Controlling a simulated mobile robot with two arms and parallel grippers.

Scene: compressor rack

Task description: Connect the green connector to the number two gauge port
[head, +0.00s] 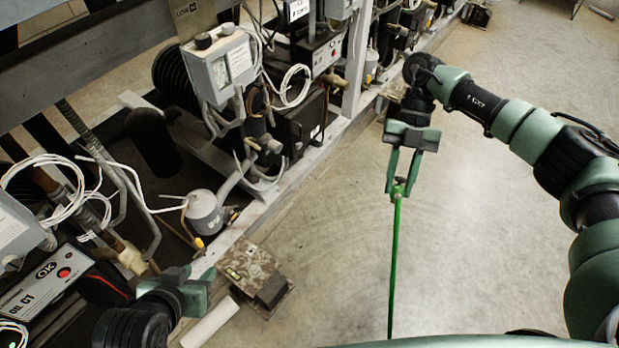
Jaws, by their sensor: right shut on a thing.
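My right gripper (399,185) hangs over the bare floor, right of the rack. Its fingers are shut on the top end of a green hose (394,265), at the green connector; the connector itself is small and mostly hidden between the fingertips. The hose hangs straight down from it to the bottom of the view. My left gripper (195,290) is low on the left, near the rack's base rail; its finger gap cannot be made out. A grey gauge box (220,66) is mounted on the rack at upper left. I cannot make out a port marked two.
The rack's base rail (262,210) runs diagonally. White cables (290,88), pipes and a grey canister (204,212) crowd the rack. A control box with a red button (62,275) is at lower left. A patterned flat item (252,275) lies on the floor.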

